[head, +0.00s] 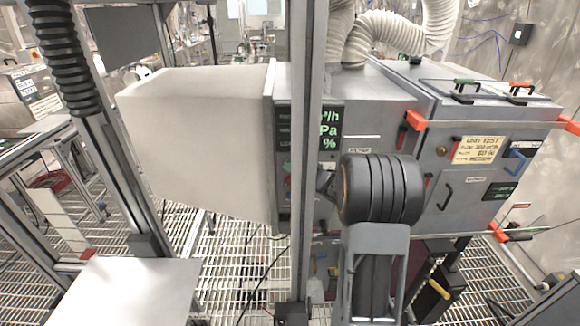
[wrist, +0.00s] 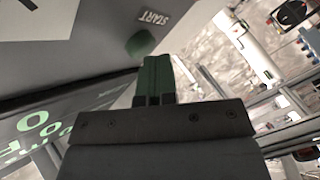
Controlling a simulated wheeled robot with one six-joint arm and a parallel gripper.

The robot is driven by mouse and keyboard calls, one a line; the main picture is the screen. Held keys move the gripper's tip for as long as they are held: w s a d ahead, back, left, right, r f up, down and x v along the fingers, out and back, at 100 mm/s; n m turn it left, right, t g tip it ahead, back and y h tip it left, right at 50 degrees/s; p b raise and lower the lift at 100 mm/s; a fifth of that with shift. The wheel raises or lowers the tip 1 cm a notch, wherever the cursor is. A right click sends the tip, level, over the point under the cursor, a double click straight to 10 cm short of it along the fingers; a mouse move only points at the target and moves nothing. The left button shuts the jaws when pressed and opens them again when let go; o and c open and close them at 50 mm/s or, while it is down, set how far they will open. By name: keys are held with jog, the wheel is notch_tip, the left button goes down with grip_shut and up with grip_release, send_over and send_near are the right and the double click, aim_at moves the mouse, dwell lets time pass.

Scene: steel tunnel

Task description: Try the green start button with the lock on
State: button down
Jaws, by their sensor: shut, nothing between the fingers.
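The green start button (wrist: 140,44) sits on a grey panel in the wrist view, with a white START label (wrist: 154,18) beside it. My gripper (wrist: 157,60) has its green fingers shut and empty. Its tips are right by the button; I cannot tell if they touch it. In the head view the grey machine (head: 390,95) carries a dark display (head: 329,130) with green readings. My arm and an upright post hide the gripper and the button there. I cannot make out a lock for certain in either view.
A large pale box-shaped piece (head: 195,145) juts from the machine's left side. A grey upright post (head: 306,60) stands close in front of the panel. Orange clamps (head: 415,120) stick out of the machine. A bare plate (head: 130,290) lies at lower left above the grated floor.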

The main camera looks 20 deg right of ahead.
jog(key=shift+s, duration=0.15)
jog(key=s+a+b, duration=0.1)
jog(key=s+a, duration=0.1)
jog(key=s, duration=0.3)
jog(key=shift+s+a, duration=0.2)
jog(key=shift+s, duration=0.05)
dwell(0.4)
dwell(0.6)
